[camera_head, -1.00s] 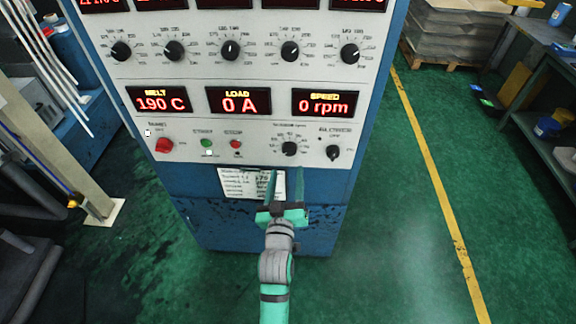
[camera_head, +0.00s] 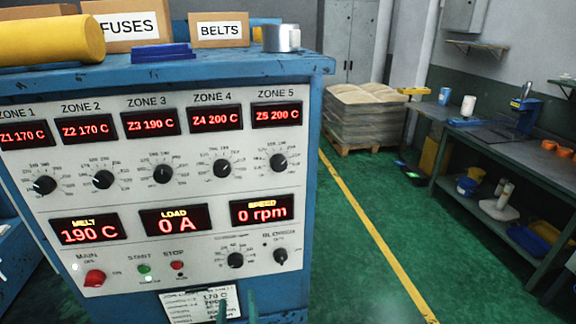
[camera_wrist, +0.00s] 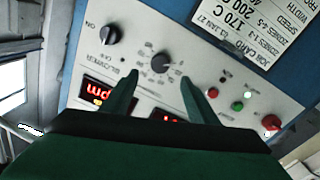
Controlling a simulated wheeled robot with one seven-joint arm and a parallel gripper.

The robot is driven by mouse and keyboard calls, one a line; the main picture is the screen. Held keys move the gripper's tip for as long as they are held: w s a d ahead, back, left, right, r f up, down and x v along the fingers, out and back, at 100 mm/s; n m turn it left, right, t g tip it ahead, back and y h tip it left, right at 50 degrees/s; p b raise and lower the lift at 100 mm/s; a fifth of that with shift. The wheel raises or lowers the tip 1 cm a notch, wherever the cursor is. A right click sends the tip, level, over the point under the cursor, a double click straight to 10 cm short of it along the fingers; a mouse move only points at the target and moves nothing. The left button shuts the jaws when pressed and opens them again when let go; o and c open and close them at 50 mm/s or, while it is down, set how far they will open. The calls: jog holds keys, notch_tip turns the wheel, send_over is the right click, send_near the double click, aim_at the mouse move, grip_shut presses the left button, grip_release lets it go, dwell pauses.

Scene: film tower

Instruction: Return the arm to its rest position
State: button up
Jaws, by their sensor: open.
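My gripper shows only as fingertips (camera_head: 237,309) at the bottom edge of the head view, in front of the cabinet's lower part. The rest of my arm is out of that view. In the wrist view my gripper (camera_wrist: 158,88) is open, its two green fingers apart with nothing between them. The fingers point at the control panel (camera_head: 205,190), which appears turned over in the wrist view. A knob (camera_wrist: 161,62) shows between the fingertips; I cannot tell the exact gap to the panel.
The blue cabinet (camera_head: 322,110) carries a yellow cylinder (camera_head: 50,40), FUSES and BELTS boxes (camera_head: 218,30) and a metal cup (camera_head: 281,38). A paper card (camera_head: 200,304) is below the panel. Green floor (camera_head: 345,260) is clear at right, before a workbench (camera_head: 500,150) and stacked sacks (camera_head: 365,110).

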jog(key=s+d+f+m+h, duration=0.1)
jog(key=s+d, duration=0.4)
jog(key=s, duration=0.6)
jog(key=s+d+f+m+g+h, duration=0.1)
jog(key=s+d, duration=0.5)
jog(key=s, duration=0.6)
jog(key=s+d+f+m+g+h, duration=0.1)
jog(key=s+d+f+m, duration=0.3)
jog(key=s, duration=0.7)
notch_tip(320, 180, down, 2)
jog(key=shift+s+d+f+m+h, duration=0.2)
jog(key=shift+d+m+h, duration=0.1)
jog(key=shift+d+h, duration=0.55)
jog(key=shift+d, duration=0.1)
jog(key=c, duration=0.5)
jog(key=shift+w, duration=0.15)
jog(key=shift+c, duration=0.4)
